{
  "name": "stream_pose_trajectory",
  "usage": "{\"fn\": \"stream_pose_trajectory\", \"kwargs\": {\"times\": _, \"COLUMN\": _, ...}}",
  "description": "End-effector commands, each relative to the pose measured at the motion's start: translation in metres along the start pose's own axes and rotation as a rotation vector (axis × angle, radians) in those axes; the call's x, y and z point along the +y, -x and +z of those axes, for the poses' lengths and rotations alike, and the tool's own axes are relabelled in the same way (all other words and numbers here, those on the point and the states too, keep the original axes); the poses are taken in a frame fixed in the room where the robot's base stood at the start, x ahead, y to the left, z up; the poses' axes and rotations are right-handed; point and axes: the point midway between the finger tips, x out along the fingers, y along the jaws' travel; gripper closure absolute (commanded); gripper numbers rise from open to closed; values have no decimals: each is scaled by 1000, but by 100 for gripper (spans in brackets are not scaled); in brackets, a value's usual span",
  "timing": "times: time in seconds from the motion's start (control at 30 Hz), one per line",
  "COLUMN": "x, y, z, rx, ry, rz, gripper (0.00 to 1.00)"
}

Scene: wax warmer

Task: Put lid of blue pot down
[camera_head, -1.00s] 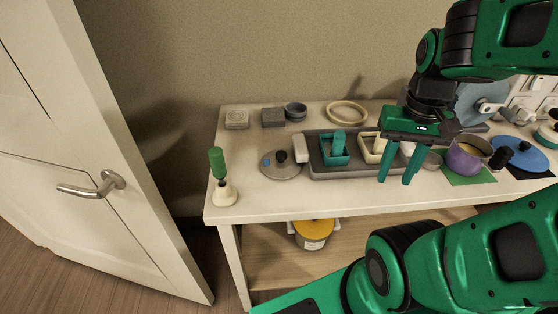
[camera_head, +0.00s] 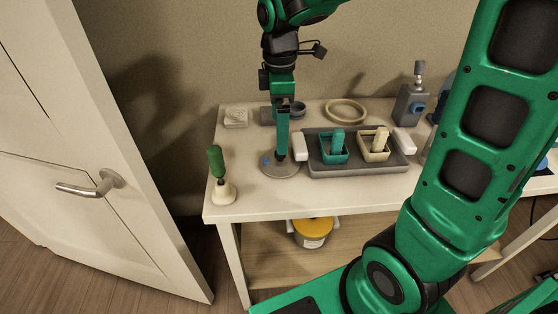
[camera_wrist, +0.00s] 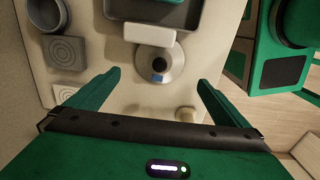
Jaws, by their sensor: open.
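A round grey lid (camera_head: 281,171) with a dark knob and a small blue patch lies flat on the table, left of the grey tray. It also shows in the wrist view (camera_wrist: 175,70), beyond and between my fingertips. My gripper (camera_head: 283,153) is open and empty, pointing down over the lid. In the head view its fingers line up edge-on and partly hide the lid. In the wrist view both fingers (camera_wrist: 160,80) are spread wide, with nothing between them. The blue pot is not clearly in view.
The grey tray (camera_head: 345,171) holds a teal box (camera_head: 333,155) and a cream box (camera_head: 375,155). A green-handled brush (camera_head: 217,170) stands at the table's front left corner. Small grey dishes and a ring (camera_head: 346,108) sit behind. My arm hides the right side.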

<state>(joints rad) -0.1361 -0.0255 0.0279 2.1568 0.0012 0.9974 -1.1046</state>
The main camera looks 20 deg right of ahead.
Motion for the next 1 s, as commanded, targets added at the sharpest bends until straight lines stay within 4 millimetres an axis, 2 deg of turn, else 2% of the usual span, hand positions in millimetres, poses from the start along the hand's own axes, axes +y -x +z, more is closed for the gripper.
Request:
{"fn": "stream_pose_trajectory", "kwargs": {"times": 0.2, "x": 0, "y": -33, "z": 2, "rx": -2, "ry": -4, "rz": -3, "gripper": 0}}
{"fn": "stream_pose_trajectory", "kwargs": {"times": 0.47, "x": 0, "y": -51, "z": 3, "rx": -2, "ry": -8, "rz": -2, "gripper": 0}}
{"fn": "stream_pose_trajectory", "kwargs": {"times": 0.8, "x": 2, "y": -93, "z": 4, "rx": -2, "ry": -9, "rz": -2, "gripper": 0}}
{"fn": "stream_pose_trajectory", "kwargs": {"times": 1.0, "x": 2, "y": -98, "z": 4, "rx": -1, "ry": -10, "rz": 0, "gripper": 0}}
